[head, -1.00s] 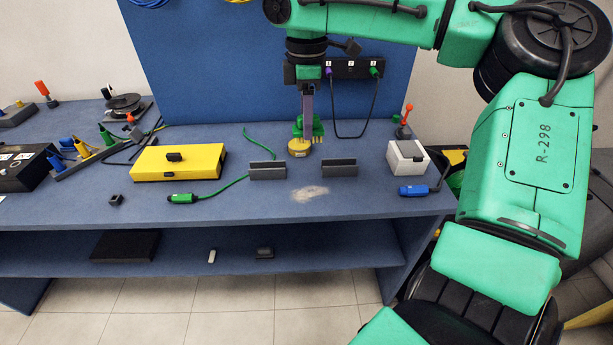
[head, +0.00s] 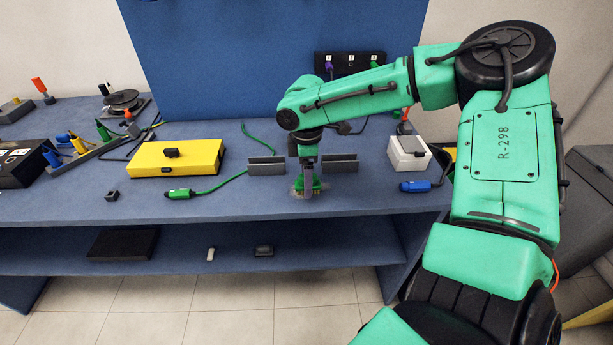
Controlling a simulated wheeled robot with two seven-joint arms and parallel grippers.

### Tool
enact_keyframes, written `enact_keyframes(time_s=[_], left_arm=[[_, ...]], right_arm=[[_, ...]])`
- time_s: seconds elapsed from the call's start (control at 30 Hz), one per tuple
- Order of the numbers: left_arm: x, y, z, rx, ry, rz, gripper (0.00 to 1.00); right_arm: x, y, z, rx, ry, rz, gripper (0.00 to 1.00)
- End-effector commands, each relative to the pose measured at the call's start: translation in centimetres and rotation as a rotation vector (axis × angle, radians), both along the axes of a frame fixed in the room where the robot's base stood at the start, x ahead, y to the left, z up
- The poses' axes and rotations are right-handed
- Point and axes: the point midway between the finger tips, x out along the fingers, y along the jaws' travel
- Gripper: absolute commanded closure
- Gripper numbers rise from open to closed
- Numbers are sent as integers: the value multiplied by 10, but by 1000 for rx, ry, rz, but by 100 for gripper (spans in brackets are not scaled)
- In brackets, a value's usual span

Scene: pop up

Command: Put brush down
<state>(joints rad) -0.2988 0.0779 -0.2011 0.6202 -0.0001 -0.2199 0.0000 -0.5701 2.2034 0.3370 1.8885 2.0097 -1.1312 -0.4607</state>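My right gripper (head: 308,170) points down over the blue workbench (head: 240,208), between two grey upright holders. It appears shut on a small green brush (head: 317,185), whose lower end is at the pale dusty patch (head: 296,192) on the bench top. The gripper and brush cover most of the patch. Whether the bristles press on the surface is too small to tell. My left gripper is not in view.
The left grey holder (head: 267,166) and right grey holder (head: 341,163) stand close to the gripper. A yellow box (head: 190,157), green connector (head: 180,194) with cable, white box (head: 408,153) and blue connector (head: 415,187) lie around. The bench front is mostly clear.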

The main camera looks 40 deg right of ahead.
Motion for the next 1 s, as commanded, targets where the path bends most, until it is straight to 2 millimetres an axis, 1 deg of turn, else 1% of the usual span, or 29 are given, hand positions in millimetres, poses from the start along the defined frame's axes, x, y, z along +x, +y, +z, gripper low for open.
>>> enact_keyframes(time_s=[0.27, 0.33, 0.4, 0.43, 0.5, 0.57, 0.63, 0.8, 0.9, 1.0], left_arm=[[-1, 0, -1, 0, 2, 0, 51], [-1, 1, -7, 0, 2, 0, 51], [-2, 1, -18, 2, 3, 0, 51], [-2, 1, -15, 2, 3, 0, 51], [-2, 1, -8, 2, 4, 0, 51], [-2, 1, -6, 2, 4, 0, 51], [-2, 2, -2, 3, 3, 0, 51], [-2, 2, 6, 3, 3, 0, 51], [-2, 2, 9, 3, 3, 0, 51], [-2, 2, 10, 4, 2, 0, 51]], right_arm=[[0, 0, 0, 0, -1, 0, 28], [0, 0, -3, 0, -1, 0, 28], [0, 0, -10, -1, -2, 0, 28], [1, 0, -2, -1, -4, 0, 28], [2, 0, 22, 2, -8, 0, 28], [0, -3, 40, 4, -8, -1, 28], [-2, -7, 62, 2, -8, -2, 28], [-3, -7, 112, -1, -4, 0, 28], [-3, -7, 131, 1, -3, 0, 28], [-4, -7, 141, 0, -2, -1, 28]])
